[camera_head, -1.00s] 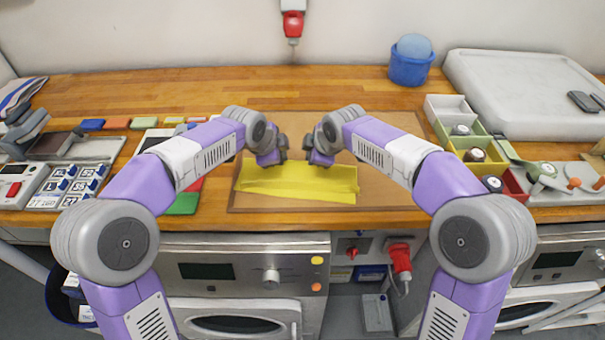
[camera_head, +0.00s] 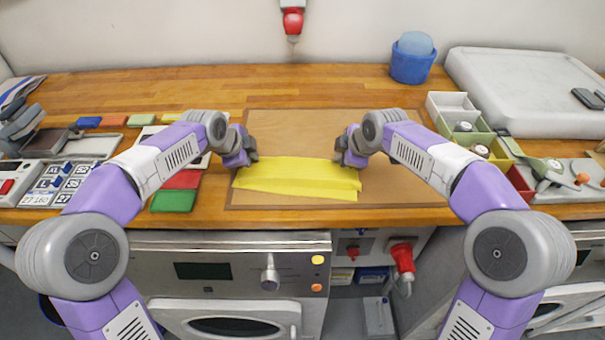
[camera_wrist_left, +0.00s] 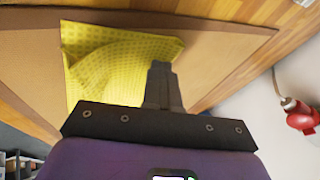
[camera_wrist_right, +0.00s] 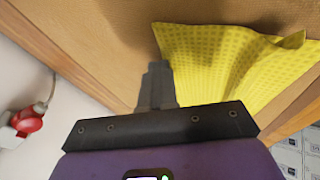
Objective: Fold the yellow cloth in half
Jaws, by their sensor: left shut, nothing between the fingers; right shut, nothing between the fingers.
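The yellow cloth (camera_head: 298,178) lies on the brown board (camera_head: 400,192) as a wide, short strip, with its lower edge slanting down to the right. In the left wrist view the cloth (camera_wrist_left: 100,65) shows a raised, curled edge; in the right wrist view the cloth (camera_wrist_right: 215,60) also has a lifted fold at one corner. My left gripper (camera_head: 248,158) is shut and empty at the cloth's upper left corner. My right gripper (camera_head: 345,160) is shut and empty at its upper right corner. Whether either fingertip touches the cloth is hard to tell.
Coloured flat pieces, including a green one (camera_head: 173,201) and a red one (camera_head: 183,179), lie left of the board. Small bins (camera_head: 465,127) and a blue bucket (camera_head: 411,67) stand to the right. The board behind the cloth is clear.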

